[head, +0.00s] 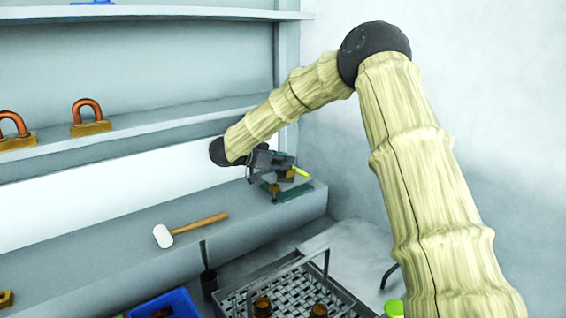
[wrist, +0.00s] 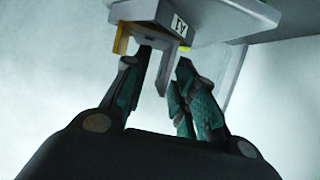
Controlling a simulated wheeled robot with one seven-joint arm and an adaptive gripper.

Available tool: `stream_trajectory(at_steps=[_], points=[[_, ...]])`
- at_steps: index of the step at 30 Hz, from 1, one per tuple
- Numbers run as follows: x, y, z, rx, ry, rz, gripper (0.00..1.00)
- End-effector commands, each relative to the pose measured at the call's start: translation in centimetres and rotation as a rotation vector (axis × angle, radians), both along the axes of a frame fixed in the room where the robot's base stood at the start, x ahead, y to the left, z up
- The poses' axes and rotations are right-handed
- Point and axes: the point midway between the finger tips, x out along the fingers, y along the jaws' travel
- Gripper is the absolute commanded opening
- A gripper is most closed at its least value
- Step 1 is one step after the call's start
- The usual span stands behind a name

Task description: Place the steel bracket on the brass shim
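My gripper (head: 270,163) is at the far end of my arm, by the right end of the long grey ledge. In the wrist view my gripper (wrist: 164,62) has its two green-padded fingers apart. A grey angular piece, which looks like the steel bracket (wrist: 161,78), projects between the fingertips; I see no clear contact with both pads. A yellow-brown piece (wrist: 121,40) is beside the left fingertip; I cannot tell whether it is the brass shim. In the head view a small brown block (head: 286,175) is just below my gripper, partly hidden.
A green plate (head: 295,191) lies on the ledge below my gripper. A white-headed mallet (head: 163,236) lies further left on the ledge. Brass blocks with copper loops (head: 90,128) stand on the shelf above.

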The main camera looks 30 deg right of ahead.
Motion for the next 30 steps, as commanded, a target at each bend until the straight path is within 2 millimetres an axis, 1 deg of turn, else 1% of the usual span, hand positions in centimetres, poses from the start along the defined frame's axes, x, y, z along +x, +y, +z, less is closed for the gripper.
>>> stream_trajectory(at_steps=[6,8,14,22,25,30], points=[[0.0,0.0,0.2,0.0,-0.001,0.0,0.27],[0.0,0.3,0.3,0.0,0.0,0.001,0.27],[-0.1,2.2,1.1,-0.001,-0.001,0.002,0.27],[-0.4,5.9,2.6,-0.001,-0.001,0.002,0.27],[-0.5,6.6,3.0,-0.001,0.0,0.001,0.27],[-0.5,7.0,3.2,0.0,0.0,0.0,0.27]])
